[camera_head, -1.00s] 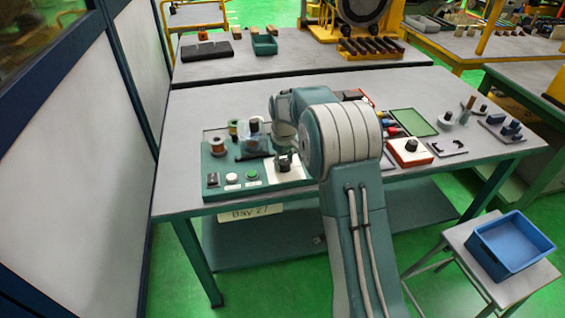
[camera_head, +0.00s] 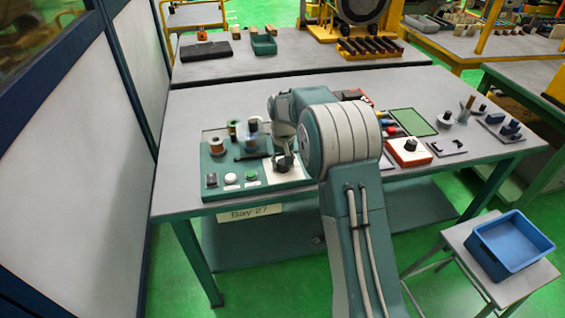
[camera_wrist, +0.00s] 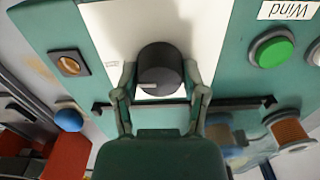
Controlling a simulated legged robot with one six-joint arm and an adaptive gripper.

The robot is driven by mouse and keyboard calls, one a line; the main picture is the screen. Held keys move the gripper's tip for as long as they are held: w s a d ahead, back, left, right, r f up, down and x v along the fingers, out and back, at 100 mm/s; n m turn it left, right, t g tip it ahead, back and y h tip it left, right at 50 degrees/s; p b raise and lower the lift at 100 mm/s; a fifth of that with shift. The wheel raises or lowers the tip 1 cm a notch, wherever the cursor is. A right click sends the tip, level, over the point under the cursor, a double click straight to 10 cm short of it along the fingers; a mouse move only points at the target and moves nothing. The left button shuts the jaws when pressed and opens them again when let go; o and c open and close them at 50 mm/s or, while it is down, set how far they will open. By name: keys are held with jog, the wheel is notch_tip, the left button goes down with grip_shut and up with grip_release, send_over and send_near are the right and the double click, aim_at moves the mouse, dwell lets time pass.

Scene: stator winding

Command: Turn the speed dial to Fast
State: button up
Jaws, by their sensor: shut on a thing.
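The speed dial is a dark round knob (camera_wrist: 160,72) on a white plate (camera_wrist: 202,28) of the teal winder panel. In the wrist view its white pointer mark faces left. My gripper (camera_wrist: 160,88) has one finger on each side of the knob and is shut on it. In the head view my gripper (camera_head: 284,162) is low over the white plate (camera_head: 292,177), beside my large arm joint. The dial is largely hidden there by my gripper. No Fast marking is readable in either view.
A green button (camera_wrist: 272,53) is near a label reading Wind, upside down in the wrist view. A red box with a black knob (camera_head: 409,146) is right of my arm. A blue bin (camera_head: 510,242) sits on a stool.

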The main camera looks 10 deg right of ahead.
jog(key=shift+s+f, duration=0.2)
jog(key=o, duration=1.1)
jog(key=shift+o, duration=0.2)
jog(key=shift+r, duration=0.1)
jog(key=shift+w+r, duration=0.15)
jog(key=shift+r, duration=0.35)
notch_tip(320, 180, up, 11)
